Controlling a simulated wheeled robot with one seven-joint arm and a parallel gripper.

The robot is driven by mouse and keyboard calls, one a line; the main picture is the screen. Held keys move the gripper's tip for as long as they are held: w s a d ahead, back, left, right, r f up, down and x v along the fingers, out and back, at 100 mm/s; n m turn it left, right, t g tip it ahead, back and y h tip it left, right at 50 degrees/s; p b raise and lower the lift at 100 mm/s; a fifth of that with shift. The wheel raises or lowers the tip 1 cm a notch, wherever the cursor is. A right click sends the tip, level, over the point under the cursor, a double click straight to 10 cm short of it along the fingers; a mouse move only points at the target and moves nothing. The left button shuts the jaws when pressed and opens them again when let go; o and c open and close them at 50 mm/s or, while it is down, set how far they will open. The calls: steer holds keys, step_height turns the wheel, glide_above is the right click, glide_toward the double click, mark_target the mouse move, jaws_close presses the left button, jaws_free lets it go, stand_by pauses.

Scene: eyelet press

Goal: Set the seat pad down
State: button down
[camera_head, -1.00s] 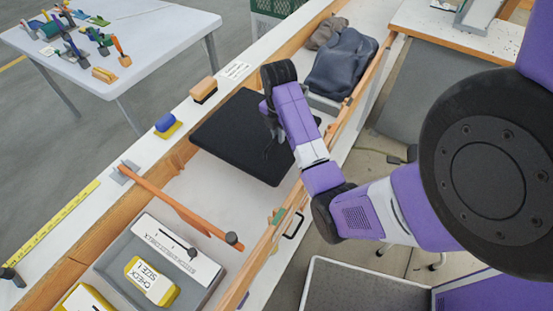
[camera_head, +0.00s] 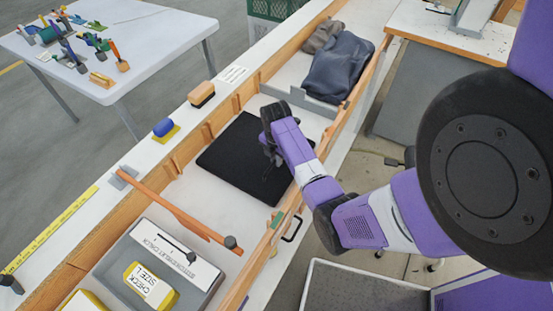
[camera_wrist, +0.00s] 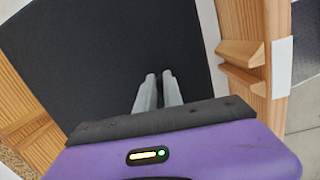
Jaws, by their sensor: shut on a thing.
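The seat pad (camera_head: 232,160) is a flat black square. In the head view it lies within the long wooden-sided trough, low over or on its pale floor; I cannot tell whether it touches. My gripper (camera_head: 272,160) is above the pad's right part, with its fingers partly hidden by the wrist. In the wrist view the pad (camera_wrist: 100,50) fills much of the picture. There the two grey fingers of my gripper (camera_wrist: 158,80) are close together and reach onto the pad. The gripped part of the pad is hidden.
The trough's pale floor (camera_head: 205,200) is bare in front of the pad. A grey divider (camera_head: 300,101) and a dark folded bag (camera_head: 338,68) are behind it. An orange bar (camera_head: 180,205) crosses the trough in front.

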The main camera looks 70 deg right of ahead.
steer(key=c, duration=1.5)
jaws_free()
